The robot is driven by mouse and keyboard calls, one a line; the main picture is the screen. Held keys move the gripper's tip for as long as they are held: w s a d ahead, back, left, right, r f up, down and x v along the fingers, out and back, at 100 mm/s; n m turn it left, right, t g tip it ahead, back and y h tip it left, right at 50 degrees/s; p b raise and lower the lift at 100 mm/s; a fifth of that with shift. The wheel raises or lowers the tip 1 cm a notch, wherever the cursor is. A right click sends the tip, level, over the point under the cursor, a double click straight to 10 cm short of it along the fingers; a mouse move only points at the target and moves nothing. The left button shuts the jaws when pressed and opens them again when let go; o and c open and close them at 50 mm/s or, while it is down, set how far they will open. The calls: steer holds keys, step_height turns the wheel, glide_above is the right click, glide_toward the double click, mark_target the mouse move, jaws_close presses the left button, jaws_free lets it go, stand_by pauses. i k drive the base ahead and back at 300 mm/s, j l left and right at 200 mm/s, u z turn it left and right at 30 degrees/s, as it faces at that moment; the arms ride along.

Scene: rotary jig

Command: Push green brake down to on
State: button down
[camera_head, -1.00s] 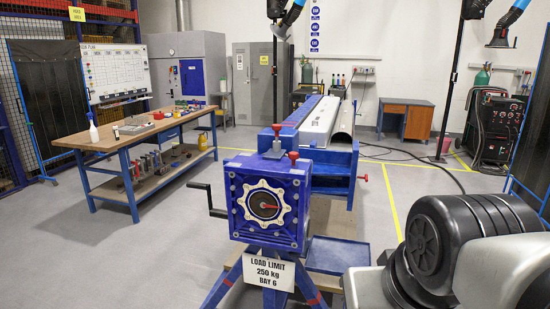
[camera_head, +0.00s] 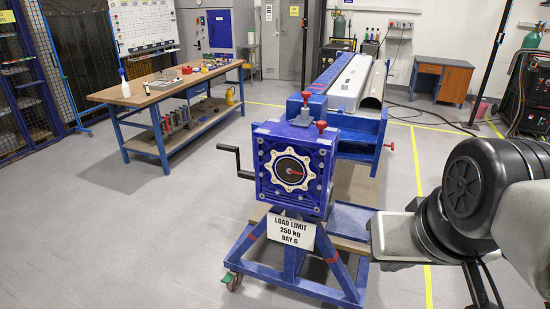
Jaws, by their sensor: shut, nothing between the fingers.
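The blue rotary jig (camera_head: 292,172) stands in the middle on an angled blue stand (camera_head: 262,243). At the stand's front left foot is a small caster (camera_head: 232,281) with a green part and a reddish wheel. The green part is too small to tell whether the brake is up or down. My arm shows at the right edge as black and silver links, apart from the jig and well to the right of the caster. No gripper fingers can be made out.
A black crank handle (camera_head: 235,161) sticks out left of the jig. A load limit sign (camera_head: 291,229) hangs below its face. A wooden-topped workbench (camera_head: 165,86) stands at the back left. The grey floor (camera_head: 140,245) left of the caster is clear.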

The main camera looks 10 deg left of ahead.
mark_target(226, 280)
steer(key=u, duration=0.95)
steer(key=i, duration=0.95)
steer(key=i+j+z, duration=0.35)
steer(key=i+j, duration=0.2)
steer(key=i+j+z, duration=0.2)
steer(key=j, duration=0.2)
steer(key=i+j+z, duration=0.15)
steer(key=j, duration=0.25)
steer(key=i+j+z, duration=0.2)
steer(key=j, duration=0.2)
steer(key=i, duration=0.05)
